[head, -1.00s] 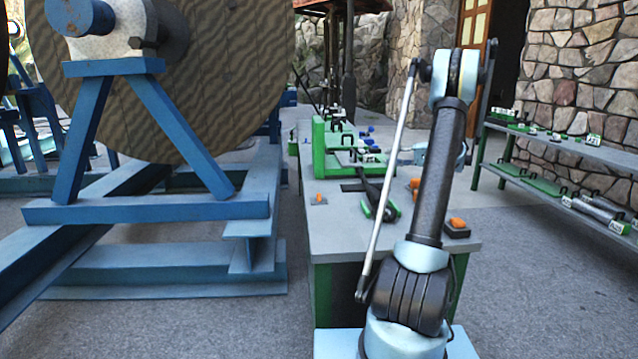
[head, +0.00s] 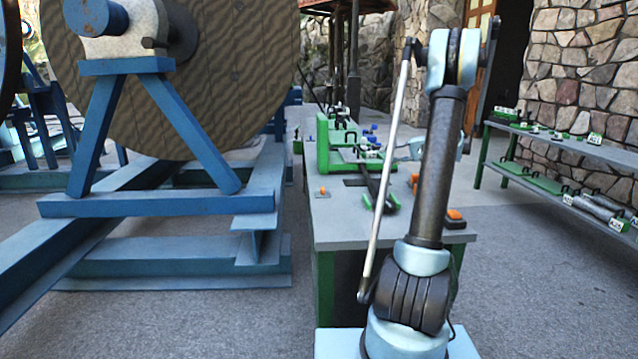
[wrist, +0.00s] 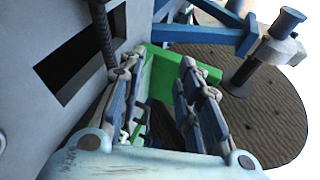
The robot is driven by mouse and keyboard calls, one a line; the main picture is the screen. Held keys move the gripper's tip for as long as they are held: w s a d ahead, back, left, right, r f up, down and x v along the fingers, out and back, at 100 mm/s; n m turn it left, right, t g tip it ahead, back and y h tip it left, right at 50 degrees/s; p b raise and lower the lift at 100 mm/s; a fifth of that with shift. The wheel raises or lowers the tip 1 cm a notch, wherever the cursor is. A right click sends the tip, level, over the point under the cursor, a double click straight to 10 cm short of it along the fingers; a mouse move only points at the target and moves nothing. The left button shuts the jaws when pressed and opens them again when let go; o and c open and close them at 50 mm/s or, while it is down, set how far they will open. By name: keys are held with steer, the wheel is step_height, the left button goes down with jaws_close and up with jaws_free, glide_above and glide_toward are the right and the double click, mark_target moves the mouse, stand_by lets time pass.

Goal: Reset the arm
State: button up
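My arm stands upright in the head view, its dark link rising in front of the workbench (head: 335,226). My gripper (wrist: 160,68) shows in the wrist view with its two jointed fingers apart and nothing visible between them. A green frame (wrist: 165,75) shows beyond the fingers in that view; I cannot tell the distance. In the head view my gripper is not clearly seen; a light-blue part of my arm shows behind the dark link.
A large cable reel (head: 235,75) on a blue stand (head: 150,207) is at left. A green fixture (head: 323,145) and a black tool with green ends (head: 383,190) are on the bench. A shelf (head: 570,142) stands at right by the stone wall. Open floor lies between bench and shelf.

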steer(key=s+a+h, duration=0.1)
steer(key=s+a, duration=0.1)
steer(key=s, duration=0.1)
steer(key=s+a+g+h, duration=0.1)
steer(key=s+a, duration=0.2)
steer(key=s, duration=0.1)
steer(key=s+a+h, duration=0.1)
steer(key=s+a, duration=0.1)
steer(key=s, duration=0.2)
steer(key=shift+a+r+g, duration=0.3)
steer(key=shift+r, duration=0.05)
steer(key=s+a+f+h, duration=0.1)
steer(key=s+f+h, duration=0.1)
steer(key=s, duration=0.7)
steer(key=s+a+f+g+h, duration=0.1)
steer(key=s+f+h, duration=0.2)
steer(key=s, duration=0.6)
steer(key=s+a+f+h, duration=0.1)
steer(key=s+f+h, duration=0.1)
steer(key=s, duration=0.7)
steer(key=shift+s+a+f+n+h, duration=0.2)
steer(key=shift+a+f+n+h, duration=0.15)
steer(key=shift+f, duration=0.2)
steer(key=s+d+f+n+h, duration=0.2)
steer(key=s+d+f+h, duration=0.1)
steer(key=s+f, duration=0.4)
steer(key=shift+s+f+t, duration=0.3)
steer(key=shift+s+f, duration=0.1)
steer(key=shift+s, duration=0.85)
steer(key=shift+n, duration=0.25)
